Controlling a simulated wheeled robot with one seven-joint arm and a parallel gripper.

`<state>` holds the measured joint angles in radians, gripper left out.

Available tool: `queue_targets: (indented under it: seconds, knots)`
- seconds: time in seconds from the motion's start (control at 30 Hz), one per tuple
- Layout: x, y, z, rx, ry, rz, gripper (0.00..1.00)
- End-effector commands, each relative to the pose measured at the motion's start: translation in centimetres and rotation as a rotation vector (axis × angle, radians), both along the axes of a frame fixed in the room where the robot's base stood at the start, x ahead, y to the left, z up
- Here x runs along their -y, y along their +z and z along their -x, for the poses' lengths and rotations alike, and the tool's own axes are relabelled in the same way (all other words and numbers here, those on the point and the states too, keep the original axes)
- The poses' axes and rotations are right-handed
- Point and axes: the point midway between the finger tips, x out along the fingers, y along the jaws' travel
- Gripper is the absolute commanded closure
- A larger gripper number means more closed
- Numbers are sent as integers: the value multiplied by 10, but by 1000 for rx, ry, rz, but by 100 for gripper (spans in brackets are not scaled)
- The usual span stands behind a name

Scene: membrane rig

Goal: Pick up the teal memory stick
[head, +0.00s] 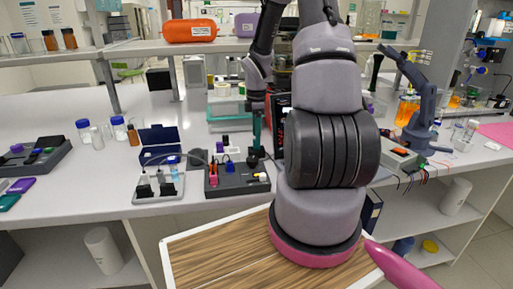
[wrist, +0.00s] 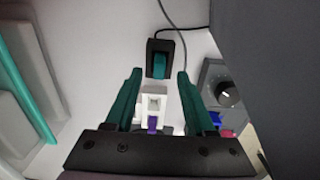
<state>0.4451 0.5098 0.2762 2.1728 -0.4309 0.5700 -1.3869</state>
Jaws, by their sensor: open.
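The teal memory stick (wrist: 159,66) shows in the wrist view as a small teal block in a black cabled holder (wrist: 157,47). It lies about midway between the fingertips in the picture, with bare space on either side. My gripper (wrist: 159,73) is open, its two teal fingers apart and nothing held. A white piece with a purple part (wrist: 154,104) also shows between the fingers, nearer the palm. In the head view my gripper (head: 257,130) is over the bench behind the dark rack; I cannot make out the stick there.
In the wrist view a grey box with a black knob (wrist: 228,94) is close to the right finger. A teal-edged thing (wrist: 34,80) is at left. In the head view the dark rack (head: 237,184) and a grey tray (head: 158,190) stand on the bench (head: 100,180).

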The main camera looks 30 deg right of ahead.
Motion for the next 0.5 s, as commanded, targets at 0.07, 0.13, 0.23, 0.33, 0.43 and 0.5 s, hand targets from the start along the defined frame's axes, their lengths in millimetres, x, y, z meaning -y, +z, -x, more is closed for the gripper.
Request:
queue_targets:
  seconds: [0.07,0.13,0.23,0.33,0.43,0.5]
  knots:
    - [0,-15,0,-5,1,-1,45]
    - [0,-24,0,-4,2,-1,45]
    - [0,-34,-1,-2,0,0,45]
    - [0,-38,-1,-1,0,0,45]
    - [0,-38,-1,0,0,0,45]
    - [1,-38,-1,0,0,0,45]
